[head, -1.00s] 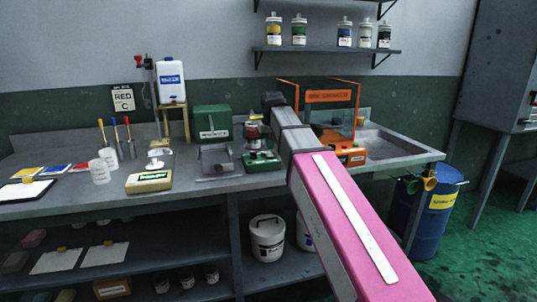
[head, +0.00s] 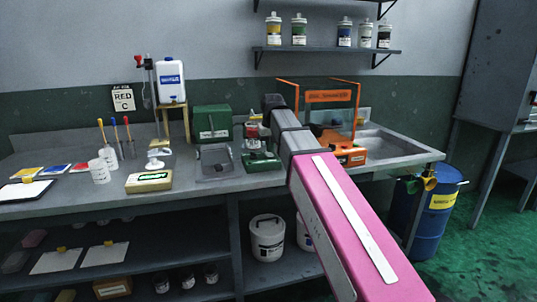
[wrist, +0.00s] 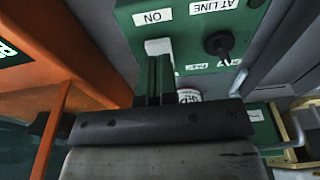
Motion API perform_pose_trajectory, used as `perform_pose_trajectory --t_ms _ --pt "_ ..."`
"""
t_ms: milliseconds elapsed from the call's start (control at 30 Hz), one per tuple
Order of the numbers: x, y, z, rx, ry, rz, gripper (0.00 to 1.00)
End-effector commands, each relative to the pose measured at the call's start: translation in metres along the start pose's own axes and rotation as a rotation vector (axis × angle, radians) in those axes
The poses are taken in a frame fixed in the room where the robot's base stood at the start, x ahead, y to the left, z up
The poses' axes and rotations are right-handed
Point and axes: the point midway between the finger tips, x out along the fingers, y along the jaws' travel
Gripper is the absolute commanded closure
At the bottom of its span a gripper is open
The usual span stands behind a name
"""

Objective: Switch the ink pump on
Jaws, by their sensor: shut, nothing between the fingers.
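The ink pump appears to be the green panel (wrist: 195,35) in the wrist view, with labels reading ON and AT LINE, upside down. A white switch (wrist: 158,47) sits by the ON label. A black knob (wrist: 218,43) is to its right. My gripper (wrist: 154,62) is shut and empty, with its fingertips at the white switch. I cannot tell whether they touch it, or which way the switch is set. In the head view my pink and grey arm reaches over the bench, and the fingers are hidden. A green unit (head: 262,161) stands beside the arm there.
An orange frame (head: 330,97) stands right of my arm, and shows close on the left of the wrist view. A green box (head: 212,121), a grey tray (head: 215,160) and a scale (head: 148,181) stand on the bench to the left. A sink (head: 385,143) is at right.

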Motion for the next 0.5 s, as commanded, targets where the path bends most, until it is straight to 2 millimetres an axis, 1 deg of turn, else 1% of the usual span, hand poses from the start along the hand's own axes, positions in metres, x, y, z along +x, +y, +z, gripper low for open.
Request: perform_pose_trajectory --t_ms 500 --pt "0.0068 0.0000 0.0011 0.000 0.000 0.000 1.00"
